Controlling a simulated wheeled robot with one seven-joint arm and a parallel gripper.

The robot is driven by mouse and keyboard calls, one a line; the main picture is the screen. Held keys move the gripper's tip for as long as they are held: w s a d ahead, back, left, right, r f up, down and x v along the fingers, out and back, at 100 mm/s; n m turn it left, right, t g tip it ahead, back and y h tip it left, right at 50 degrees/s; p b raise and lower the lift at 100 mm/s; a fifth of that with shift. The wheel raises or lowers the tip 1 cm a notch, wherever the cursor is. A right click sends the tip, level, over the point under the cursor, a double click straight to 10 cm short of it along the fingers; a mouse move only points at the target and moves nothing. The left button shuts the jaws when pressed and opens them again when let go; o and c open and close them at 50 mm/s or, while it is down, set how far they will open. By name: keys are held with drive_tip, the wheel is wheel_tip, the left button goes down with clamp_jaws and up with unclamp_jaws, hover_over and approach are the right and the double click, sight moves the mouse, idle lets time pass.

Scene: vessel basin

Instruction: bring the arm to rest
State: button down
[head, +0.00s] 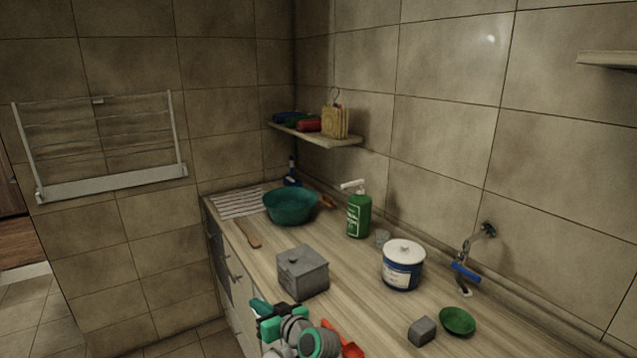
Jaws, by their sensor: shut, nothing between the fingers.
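My gripper (262,308), with dark and teal parts, shows at the bottom of the head view, left of centre. It is shut and empty. My grey and teal arm links are beside it, at the counter's front edge. The gripper is in front of a grey lidded box (302,272) on the wooden counter (345,290). In the picture it lies close below the box; I cannot tell the exact gap.
A red utensil (343,338) lies right beside my arm. The floor at left is clear.

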drive_tip(key=s+a+f+m+h, duration=0.1)
drive_tip(key=s+f, duration=0.3)
drive_tip(key=f, duration=0.2)
drive_tip(key=s+f+m+h, duration=0.1)
drive_tip(key=s+f, duration=0.3)
drive_tip(key=f, duration=0.3)
drive_tip(key=s+d+f+m+t+h, duration=0.15)
drive_tip(key=s+d+f, duration=0.3)
drive_tip(key=s, duration=0.45)
drive_tip(key=s+d+f+m+t+h, duration=0.1)
drive_tip(key=s+d+f+m+h, duration=0.25)
drive_tip(key=s+f, duration=0.4)
drive_tip(key=s+d+r+h, duration=0.1)
drive_tip(key=s+d, duration=0.2)
drive_tip(key=s, duration=0.6)
drive_tip(key=s+d+r+h, duration=0.15)
drive_tip(key=s+d, duration=0.25)
drive_tip(key=s, duration=0.6)
drive_tip(key=s+d+r+t+h, duration=0.1)
drive_tip(key=s+d+r+t, duration=0.1)
drive_tip(key=s+r, duration=0.9)
drive_tip(key=s, duration=0.3)
drive_tip(key=shift+d+n, duration=0.3)
drive_tip(key=shift+n, duration=0.1)
